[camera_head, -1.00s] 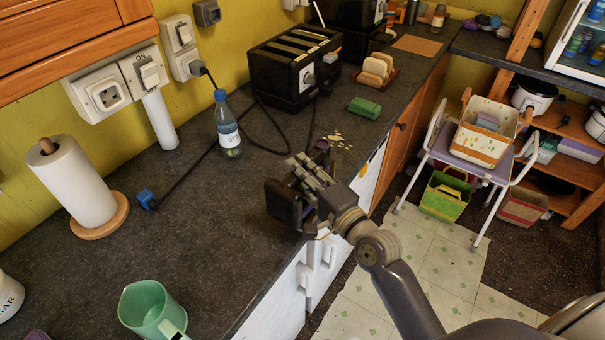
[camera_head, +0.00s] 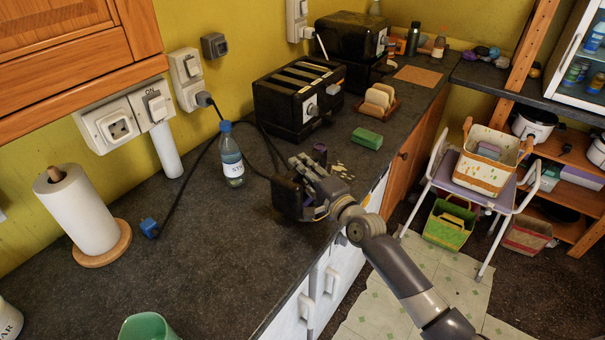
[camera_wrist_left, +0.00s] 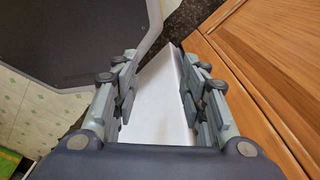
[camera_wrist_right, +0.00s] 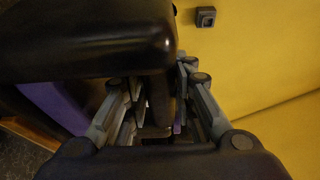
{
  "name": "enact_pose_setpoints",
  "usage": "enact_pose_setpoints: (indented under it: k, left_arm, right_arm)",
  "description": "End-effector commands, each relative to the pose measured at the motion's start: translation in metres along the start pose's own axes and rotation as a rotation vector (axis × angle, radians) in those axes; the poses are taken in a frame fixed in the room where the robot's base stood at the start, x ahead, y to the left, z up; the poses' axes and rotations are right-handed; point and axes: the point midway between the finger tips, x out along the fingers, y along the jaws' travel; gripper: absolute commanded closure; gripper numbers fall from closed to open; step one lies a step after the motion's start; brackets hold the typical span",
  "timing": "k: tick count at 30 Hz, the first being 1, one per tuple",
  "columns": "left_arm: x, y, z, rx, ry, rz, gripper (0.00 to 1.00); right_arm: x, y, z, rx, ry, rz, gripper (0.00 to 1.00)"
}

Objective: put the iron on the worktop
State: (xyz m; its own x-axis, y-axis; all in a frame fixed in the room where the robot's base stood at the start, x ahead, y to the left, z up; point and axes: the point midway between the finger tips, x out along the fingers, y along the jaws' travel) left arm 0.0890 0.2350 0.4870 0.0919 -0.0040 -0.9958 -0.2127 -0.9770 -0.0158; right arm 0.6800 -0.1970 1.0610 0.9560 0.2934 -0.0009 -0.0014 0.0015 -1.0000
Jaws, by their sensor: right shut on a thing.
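The iron, dark with a purple part, is in my right gripper (camera_head: 308,182). In the head view its black body (camera_head: 287,198) shows left of the fingers and a purple bit shows just beyond them; the fingers hide much of it. The right wrist view shows its large black body (camera_wrist_right: 90,40), with a dark bar between the fingers. The iron is by the front part of the dark worktop (camera_head: 215,260); I cannot tell whether it touches. My left gripper (camera_wrist_left: 155,90) is open and empty, seen only in the left wrist view, near a white panel and wooden cupboard front.
A black toaster (camera_head: 300,100), a water bottle (camera_head: 232,168) and a green sponge (camera_head: 367,138) stand around the right gripper. A toast rack (camera_head: 378,100) is farther back. A paper roll (camera_head: 75,212) and a green mug (camera_head: 148,327) are to the left. The worktop's near middle is clear.

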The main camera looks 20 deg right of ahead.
Motion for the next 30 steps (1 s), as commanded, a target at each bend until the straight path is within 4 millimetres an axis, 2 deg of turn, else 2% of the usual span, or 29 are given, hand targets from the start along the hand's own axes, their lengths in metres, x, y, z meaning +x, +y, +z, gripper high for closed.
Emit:
enact_pose_setpoints:
  k: [7,21,22,24,30]
  left_arm:
    - [0.0,0.0,0.001,0.0,-0.002,0.0,0.6]
    - [0.003,0.0,0.002,0.0,-0.002,0.0,0.6]
    - [0.003,0.0,0.002,0.0,-0.002,0.0,0.6]
    - [0.002,0.0,0.002,0.0,-0.002,0.0,0.6]
    - [0.002,0.0,0.001,0.0,-0.002,0.0,0.6]
  right_arm:
    - [0.0,0.023,0.0,-0.004,0.001,-0.011,1.0]
    - [0.0,0.03,0.0,-0.002,0.002,-0.014,1.0]
    - [-0.001,0.037,0.001,-0.001,0.0,0.001,0.74]
    - [-0.001,0.036,0.001,-0.001,0.0,0.001,0.58]
    - [-0.001,0.036,0.001,-0.001,-0.001,0.001,0.56]
